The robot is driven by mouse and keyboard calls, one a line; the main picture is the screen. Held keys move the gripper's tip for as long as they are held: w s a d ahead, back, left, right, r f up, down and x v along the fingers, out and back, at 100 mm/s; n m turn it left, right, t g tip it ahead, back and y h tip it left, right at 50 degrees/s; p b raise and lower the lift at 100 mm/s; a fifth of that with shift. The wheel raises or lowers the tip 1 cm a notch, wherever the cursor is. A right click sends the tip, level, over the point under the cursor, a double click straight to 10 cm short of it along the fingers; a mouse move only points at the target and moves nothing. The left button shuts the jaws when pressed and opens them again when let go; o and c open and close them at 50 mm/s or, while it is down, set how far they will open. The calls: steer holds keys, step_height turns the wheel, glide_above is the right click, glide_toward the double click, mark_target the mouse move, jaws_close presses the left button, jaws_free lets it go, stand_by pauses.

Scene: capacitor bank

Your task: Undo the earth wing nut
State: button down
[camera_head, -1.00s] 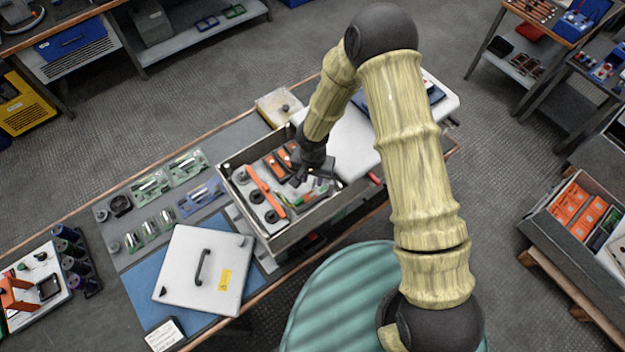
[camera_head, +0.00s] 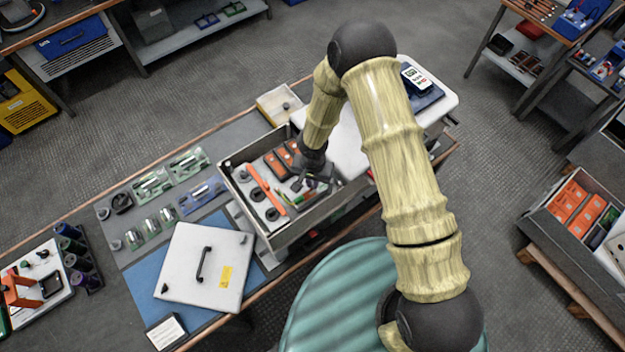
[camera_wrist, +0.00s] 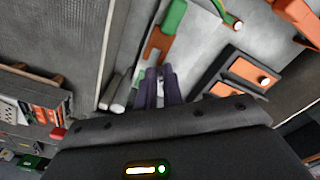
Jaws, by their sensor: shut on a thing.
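The open metal box (camera_head: 290,238) holds the capacitor bank. My gripper (camera_head: 298,186) reaches down into its right part. In the wrist view, my gripper's two dark purple fingers (camera_wrist: 158,78) are close together, shut on a small pale piece between them. I take this as the earth wing nut; the fingers hide most of it, and its shape cannot be made out. A green and brown bar (camera_wrist: 166,32) lies just beyond the fingertips. Pale grey cylindrical pieces (camera_wrist: 118,95) are just left of the fingers.
The box wall (camera_wrist: 70,38) rises left of the fingers in the wrist view. Orange-topped blocks (camera_wrist: 245,72) stand to the right. An orange bar (camera_head: 266,190) crosses the box. A white lid with a black handle (camera_head: 205,268) lies on the blue mat at the left.

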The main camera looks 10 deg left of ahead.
steer(key=shift+w+n+b, duration=0.15)
steer(key=shift+n+b, duration=0.35)
steer(key=shift+b, duration=0.15)
steer(key=shift+d+f+n+b, duration=0.1)
steer(key=shift+n+b, duration=0.65)
steer(key=shift+n, duration=0.05)
steer(key=shift+w+d+n+b, duration=0.1)
steer(key=shift+d+n+b, duration=0.1)
steer(key=shift+n+b, duration=1.1)
steer(key=shift+r+n+p, duration=0.2)
steer(key=shift+n+p, duration=0.1)
steer(key=shift+n, duration=0.1)
steer(key=c, duration=1.5)
jaws_free()
steer(key=shift+f, duration=0.1)
steer(key=shift+c, duration=0.2)
step_height(320, 180, up, 17)
steer(key=b, duration=0.3)
steer(key=shift+r+b, duration=0.2)
steer(key=shift+b, duration=0.1)
